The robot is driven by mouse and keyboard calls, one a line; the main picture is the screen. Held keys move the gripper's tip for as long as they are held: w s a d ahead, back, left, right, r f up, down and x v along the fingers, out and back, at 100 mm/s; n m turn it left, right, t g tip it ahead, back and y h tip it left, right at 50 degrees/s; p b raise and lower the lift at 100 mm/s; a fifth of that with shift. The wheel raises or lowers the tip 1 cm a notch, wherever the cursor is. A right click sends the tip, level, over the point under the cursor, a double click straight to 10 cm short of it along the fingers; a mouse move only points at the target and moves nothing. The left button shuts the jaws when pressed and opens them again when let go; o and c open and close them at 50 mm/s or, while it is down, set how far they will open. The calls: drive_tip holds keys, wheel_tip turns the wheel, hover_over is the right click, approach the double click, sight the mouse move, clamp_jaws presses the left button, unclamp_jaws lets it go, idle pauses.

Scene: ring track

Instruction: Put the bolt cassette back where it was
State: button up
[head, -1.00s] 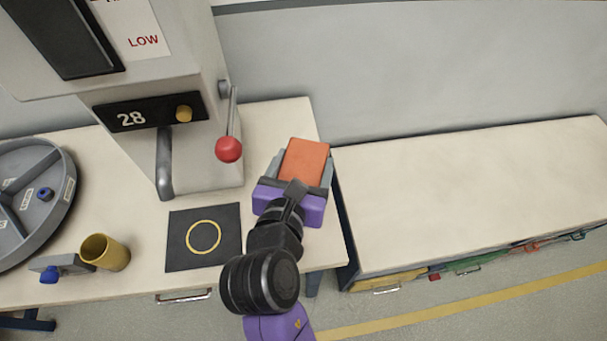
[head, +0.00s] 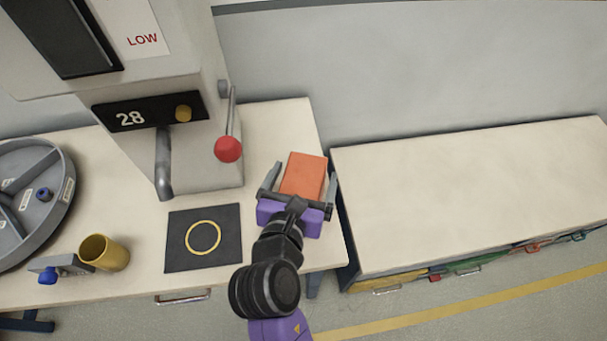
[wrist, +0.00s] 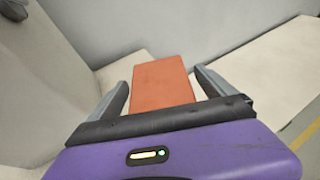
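An orange block (head: 303,175), the only thing at my gripper and seemingly the bolt cassette, is at the right end of the machine table, right of the red-knobbed lever. No label shows on it. My gripper (head: 300,184) is open around it, one finger on each side. Gaps show between the block and both fingers in the head view. In the wrist view the block (wrist: 162,84) lies between the fingers (wrist: 162,88). Its near lower part is hidden by my purple gripper body.
The grey machine (head: 185,150) with its red-knobbed lever (head: 228,149) stands left of the block. A black mat with a yellow ring (head: 203,262), a yellow cup (head: 104,253) and a round divided tray (head: 66,205) are further left. The right-hand bench top (head: 480,190) is clear.

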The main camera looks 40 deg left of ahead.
drive_tip(key=shift+r, duration=0.15)
drive_tip(key=v, duration=1.2)
drive_tip(key=s+d+f+m+h, duration=0.1)
drive_tip(key=d+f+m, duration=0.3)
drive_tip(key=d+m, duration=0.45)
drive_tip(key=s+d+f+m, duration=0.1)
drive_tip(key=d+f+m, duration=0.3)
drive_tip(key=d+m, duration=0.45)
drive_tip(key=s+d+r+m+h, duration=0.1)
drive_tip(key=s+d+r+m, duration=0.1)
drive_tip(key=d+m, duration=0.4)
drive_tip(key=s+d+r+m+t+h, duration=0.1)
drive_tip(key=s+d+m, duration=0.4)
drive_tip(key=m, duration=0.5)
drive_tip(key=s+d+r+m+t+h, duration=0.1)
drive_tip(key=s+d+r+m+h, duration=0.2)
drive_tip(key=d+m, duration=0.5)
drive_tip(key=shift+s+d, duration=0.35)
drive_tip(key=shift+d, duration=0.4)
